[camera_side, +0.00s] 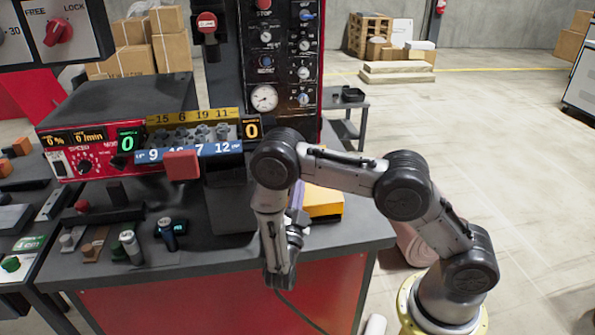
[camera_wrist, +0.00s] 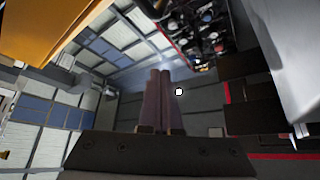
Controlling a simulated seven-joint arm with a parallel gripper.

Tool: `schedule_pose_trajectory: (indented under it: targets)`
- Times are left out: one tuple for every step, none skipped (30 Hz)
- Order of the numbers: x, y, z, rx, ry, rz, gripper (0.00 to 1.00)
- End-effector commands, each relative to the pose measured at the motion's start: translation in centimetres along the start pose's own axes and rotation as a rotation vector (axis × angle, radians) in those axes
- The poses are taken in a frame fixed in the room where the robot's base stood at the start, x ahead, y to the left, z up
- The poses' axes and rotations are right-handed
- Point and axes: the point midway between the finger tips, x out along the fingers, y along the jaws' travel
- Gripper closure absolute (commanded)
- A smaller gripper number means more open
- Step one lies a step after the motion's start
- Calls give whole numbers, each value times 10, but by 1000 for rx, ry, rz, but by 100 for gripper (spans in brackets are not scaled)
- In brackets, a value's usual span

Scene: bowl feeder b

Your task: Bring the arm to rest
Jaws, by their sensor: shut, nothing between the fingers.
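My gripper (camera_wrist: 158,75) shows in the wrist view as two long brownish-purple fingers lying side by side, shut with nothing between them. Beyond the fingertips the wrist view shows the room's windows and ceiling, so the gripper points upward. In the side view my arm rises from its base at the lower right and bends down at the table's front right. There the gripper (camera_side: 297,194) is mostly hidden behind my arm, with a purplish part showing beside the yellow box (camera_side: 324,204).
The dark table (camera_side: 220,250) carries a red control unit (camera_side: 85,150), a rack with yellow and blue number strips (camera_side: 193,116), and a red block (camera_side: 182,165). Small knobs and cylinders (camera_side: 131,246) stand at the front left. A tall black gauge panel (camera_side: 283,60) stands behind. Floor right is open.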

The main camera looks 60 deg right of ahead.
Motion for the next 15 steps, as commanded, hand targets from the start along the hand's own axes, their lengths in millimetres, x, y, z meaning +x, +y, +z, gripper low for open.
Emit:
schedule_pose_trajectory:
  targets:
    - [-10,2,0,-1,-4,-3,100]
    - [-16,3,0,-1,-5,-4,100]
    - [-22,5,0,0,-4,-4,100]
    - [-26,6,-1,0,-3,-4,100]
    - [-30,7,-1,0,-2,-3,100]
    - [-35,8,-1,0,-2,-3,100]
    - [-38,9,-1,0,-2,-2,100]
    - [-41,10,-1,1,-2,-2,100]
    - [-44,11,-2,1,-1,-1,100]
    - [-45,12,-2,1,0,-1,100]
    - [-46,12,-3,4,1,2,100]
    - [-46,12,-4,15,5,12,100]
    - [-44,12,-7,30,12,25,100]
    - [-41,12,-10,53,21,46,100]
    - [-36,12,-17,96,39,81,100]
